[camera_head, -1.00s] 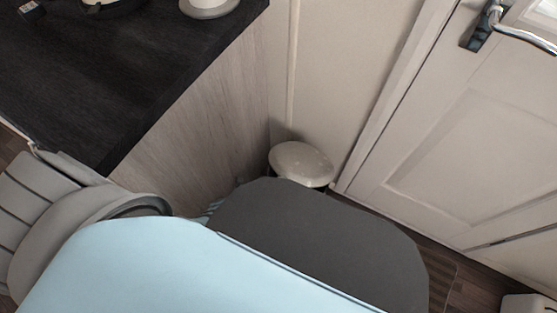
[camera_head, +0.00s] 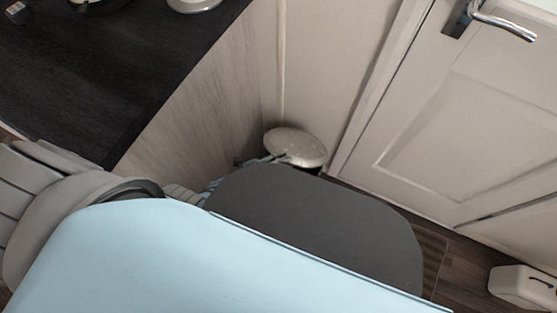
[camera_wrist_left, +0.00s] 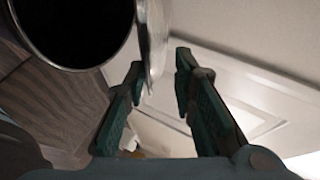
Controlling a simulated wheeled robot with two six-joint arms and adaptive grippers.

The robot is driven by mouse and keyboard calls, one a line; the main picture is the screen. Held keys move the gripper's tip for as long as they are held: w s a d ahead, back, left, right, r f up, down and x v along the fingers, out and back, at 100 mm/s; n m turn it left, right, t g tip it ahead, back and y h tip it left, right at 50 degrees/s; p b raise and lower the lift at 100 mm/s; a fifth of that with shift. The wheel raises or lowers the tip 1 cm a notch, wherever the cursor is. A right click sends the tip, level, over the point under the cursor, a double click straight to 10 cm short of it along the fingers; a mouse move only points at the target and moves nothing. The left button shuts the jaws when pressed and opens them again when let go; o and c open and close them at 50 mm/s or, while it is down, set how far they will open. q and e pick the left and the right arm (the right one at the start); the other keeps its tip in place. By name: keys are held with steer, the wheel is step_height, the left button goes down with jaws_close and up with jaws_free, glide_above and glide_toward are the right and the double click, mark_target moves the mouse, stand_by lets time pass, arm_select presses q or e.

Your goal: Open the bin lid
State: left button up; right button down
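The bin's pale oval lid (camera_head: 297,145) shows in the head view, in the corner beside the cabinet, with a dark area under its front edge. My left gripper (camera_head: 272,160) reaches the lid's left edge; my own arm covers much of the bin below. In the left wrist view, the bin's round dark opening (camera_wrist_left: 78,28) with its shiny rim is at the top left, so the lid stands at least partly raised. The lid's edge (camera_wrist_left: 153,45) shows between the spread fingers of the left gripper (camera_wrist_left: 158,66). Contact is unclear. The right gripper is out of view.
A dark countertop (camera_head: 110,70) on a wood-grain cabinet (camera_head: 205,105) is at the left. A panelled door (camera_head: 450,120) with a metal handle is at the right. A small white box (camera_head: 522,287) lies on the floor at the lower right.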

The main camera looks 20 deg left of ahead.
arm_select(q)
steer(key=v, duration=1.2)
stand_by(0.4)
